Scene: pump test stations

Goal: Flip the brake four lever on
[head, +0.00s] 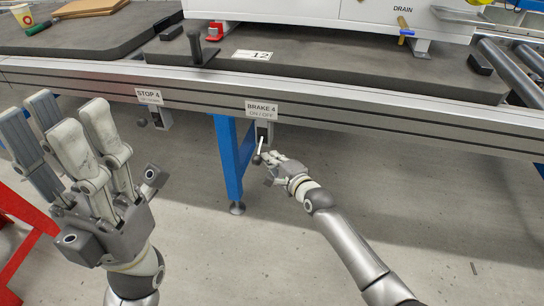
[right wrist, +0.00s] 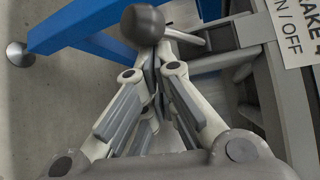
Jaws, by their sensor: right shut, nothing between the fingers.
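The brake four lever (head: 261,145) hangs from a small box under the BRAKE 4 ON/OFF label (head: 263,109) on the table's front rail. It slants down and slightly left from the box. In the right wrist view its dark ball knob (right wrist: 142,24) is just beyond my fingertips. My right gripper (head: 268,157) is shut and empty, right beside the lever's lower end; I cannot tell whether it touches. The closed fingers also show in the right wrist view (right wrist: 152,58). My left gripper (head: 55,113) is open and empty, raised at the left, away from the lever.
The STOP 4 label (head: 149,96) and its lever (head: 143,121) are left of the brake lever. A blue table leg (head: 232,160) stands close behind and left of my right gripper. A red frame (head: 25,240) is at the lower left.

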